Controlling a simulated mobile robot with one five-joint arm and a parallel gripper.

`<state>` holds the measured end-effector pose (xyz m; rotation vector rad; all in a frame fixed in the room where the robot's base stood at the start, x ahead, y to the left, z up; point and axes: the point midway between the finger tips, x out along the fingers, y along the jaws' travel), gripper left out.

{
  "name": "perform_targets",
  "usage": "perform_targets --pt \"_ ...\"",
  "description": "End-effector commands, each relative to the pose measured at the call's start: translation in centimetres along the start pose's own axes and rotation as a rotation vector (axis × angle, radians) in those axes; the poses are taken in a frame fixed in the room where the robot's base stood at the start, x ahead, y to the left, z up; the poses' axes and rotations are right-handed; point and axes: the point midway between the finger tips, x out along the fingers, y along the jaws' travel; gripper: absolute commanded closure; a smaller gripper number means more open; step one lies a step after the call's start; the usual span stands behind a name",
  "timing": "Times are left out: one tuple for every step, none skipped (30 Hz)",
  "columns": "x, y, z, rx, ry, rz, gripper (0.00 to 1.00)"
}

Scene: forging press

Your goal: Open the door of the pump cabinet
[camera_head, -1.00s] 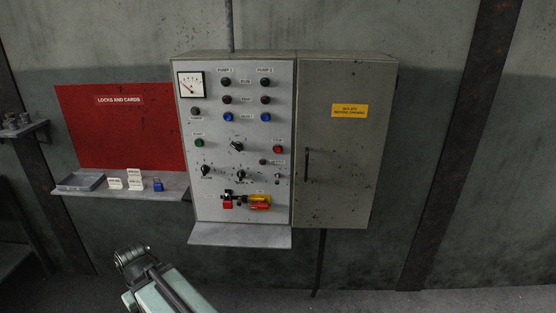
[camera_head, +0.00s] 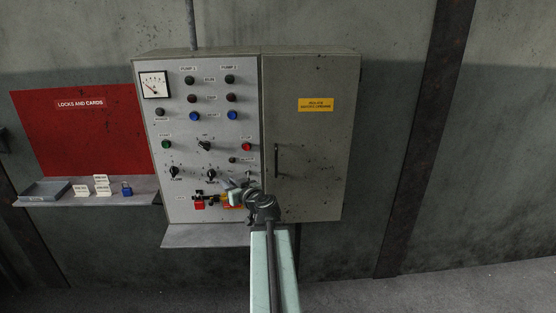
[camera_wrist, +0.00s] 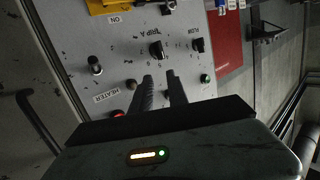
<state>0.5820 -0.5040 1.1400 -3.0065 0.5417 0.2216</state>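The pump cabinet's grey door (camera_head: 325,150) is on the right half of the wall unit and looks shut. Its dark vertical bar handle (camera_head: 277,160) is near the door's left edge. The handle also shows at the left of the wrist view (camera_wrist: 37,118). My gripper (camera_head: 232,187) is in front of the lower right of the control panel, left of and below the handle. In the wrist view my two fingers (camera_wrist: 159,78) stand apart with nothing between them, over the panel's switches. The fingers do not touch the handle.
The control panel (camera_head: 182,132) has knobs, lamps and a yellow and red switch (camera_head: 231,200), partly hidden behind my gripper. A small shelf (camera_head: 205,236) juts out below it. A red board (camera_head: 75,135) and a shelf with cards and a blue padlock (camera_head: 126,188) are at left.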

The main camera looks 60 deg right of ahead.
Motion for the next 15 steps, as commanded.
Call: perform_targets --pt "-2.1 5.2 -1.1 -0.002 0.055 0.105 0.80" --pt "-3.2 7.8 -1.7 -0.005 0.081 0.160 0.80" --pt "-4.7 10.6 -2.2 -0.008 0.110 0.225 0.80" --pt "-5.7 12.3 -2.5 -0.011 0.125 0.265 0.80" --pt "-6.5 13.8 -2.8 -0.013 0.138 0.300 0.80" --pt "-7.5 15.3 -3.0 -0.014 0.150 0.337 0.80" --pt "-8.0 16.1 -3.1 -0.016 0.156 0.356 0.80" --pt "-8.4 16.7 -3.2 -0.016 0.160 0.371 0.80" --pt "-8.8 17.2 -3.2 -0.017 0.164 0.385 0.80" --pt "-8.9 17.4 -3.2 -0.017 0.165 0.390 0.80" --pt "-8.9 17.5 -3.3 -0.018 0.166 0.392 0.80" --pt "-8.9 17.5 -3.3 -0.018 0.166 0.392 0.80" --pt "-8.8 17.4 -3.3 -0.018 0.166 0.391 0.80" --pt "-8.7 17.4 -3.3 -0.018 0.165 0.391 0.80" --pt "-8.6 17.4 -3.3 -0.018 0.165 0.391 0.80"
